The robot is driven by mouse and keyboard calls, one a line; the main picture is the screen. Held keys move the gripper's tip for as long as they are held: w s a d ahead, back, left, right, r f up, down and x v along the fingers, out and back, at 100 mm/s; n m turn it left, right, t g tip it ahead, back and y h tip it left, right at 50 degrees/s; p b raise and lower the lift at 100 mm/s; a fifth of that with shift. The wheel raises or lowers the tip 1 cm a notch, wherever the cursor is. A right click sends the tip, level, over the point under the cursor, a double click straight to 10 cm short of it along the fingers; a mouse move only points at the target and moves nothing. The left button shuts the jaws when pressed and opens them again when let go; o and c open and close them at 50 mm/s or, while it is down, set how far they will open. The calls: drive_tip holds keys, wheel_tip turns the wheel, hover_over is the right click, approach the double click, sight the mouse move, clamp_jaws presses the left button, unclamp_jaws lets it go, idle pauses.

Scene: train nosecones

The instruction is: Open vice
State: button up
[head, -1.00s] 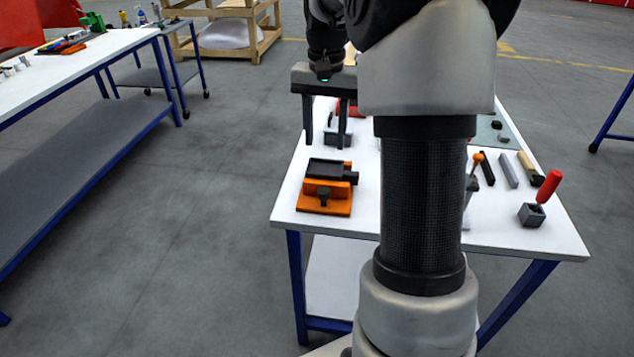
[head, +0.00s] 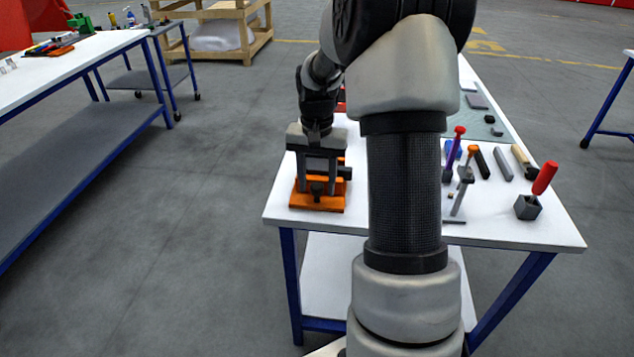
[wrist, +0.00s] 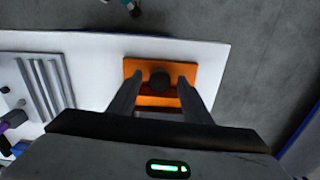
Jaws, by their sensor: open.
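The vice is a small orange block with dark jaws and an orange base (head: 328,204). It sits at the left front corner of the white table, and its base also shows in the wrist view (wrist: 205,70). A dark round knob (wrist: 159,81) is on the vice's front side. My gripper (head: 316,193) is open and points down over the vice. In the wrist view its two fingers (wrist: 158,92) appear on either side of the knob; whether they touch it cannot be told. The gripper body hides most of the vice's top.
The white table (head: 400,233) ends just left of and in front of the vice. To the right are a red-handled tool (head: 544,178) in a grey block, an orange-topped tool (head: 465,180) and several bars. Another white-topped table (head: 75,62) stands at far left.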

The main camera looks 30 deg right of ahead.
drive_tip(key=shift+c, duration=0.6)
drive_tip(key=c, duration=0.9)
drive_tip(key=shift+c, duration=0.2)
drive_tip(key=n+p, duration=0.2)
drive_tip(key=n, duration=0.1)
drive_tip(key=shift+r, duration=0.1)
drive_tip(key=n+p, duration=0.1)
drive_tip(key=n, duration=0.4)
drive_tip(key=shift+p, duration=0.3)
drive_tip(key=shift+w, duration=0.1)
drive_tip(key=shift+w+r, duration=0.1)
